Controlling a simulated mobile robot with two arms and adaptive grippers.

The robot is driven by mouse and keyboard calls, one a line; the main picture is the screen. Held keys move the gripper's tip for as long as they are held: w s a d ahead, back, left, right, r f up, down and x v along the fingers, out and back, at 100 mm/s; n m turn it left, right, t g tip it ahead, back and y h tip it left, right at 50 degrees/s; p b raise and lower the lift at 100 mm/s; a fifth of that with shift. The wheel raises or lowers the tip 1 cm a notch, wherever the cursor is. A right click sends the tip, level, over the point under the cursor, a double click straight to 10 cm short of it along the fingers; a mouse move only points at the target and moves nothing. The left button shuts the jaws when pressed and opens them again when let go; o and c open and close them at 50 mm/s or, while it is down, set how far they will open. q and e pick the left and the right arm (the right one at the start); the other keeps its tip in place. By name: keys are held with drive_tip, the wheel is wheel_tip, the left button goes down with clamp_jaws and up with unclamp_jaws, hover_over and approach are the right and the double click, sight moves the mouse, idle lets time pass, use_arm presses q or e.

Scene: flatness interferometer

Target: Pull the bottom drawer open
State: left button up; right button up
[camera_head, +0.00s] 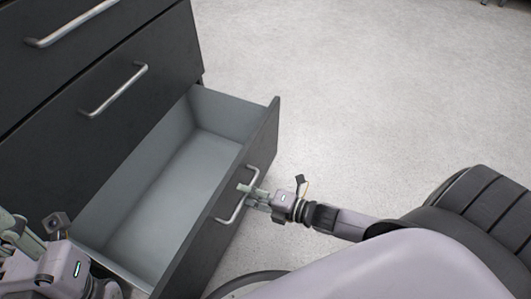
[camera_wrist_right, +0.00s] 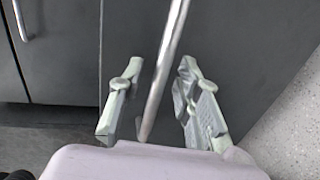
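The bottom drawer (camera_head: 262,145) is pulled well out of the dark cabinet, and its grey inside looks empty. Its silver bar handle (camera_head: 236,207) is on the dark front panel. My right gripper (camera_head: 252,192) is at this handle. In the right wrist view, the handle (camera_wrist_right: 167,65) runs between the two fingers of the right gripper (camera_wrist_right: 157,88), with visible gaps on both sides, so it is open around the bar. My left gripper (camera_head: 32,238) is at the lower left, partly cut off by the frame edge; its finger opening is unclear.
Two closed drawers with bar handles, the upper (camera_head: 72,24) and the middle (camera_head: 114,90), are above the open one. Pale speckled floor (camera_head: 360,80) is clear to the right of the cabinet.

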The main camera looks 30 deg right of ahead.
drive_tip(key=v, duration=1.1)
drive_tip(key=shift+s+d, duration=0.1)
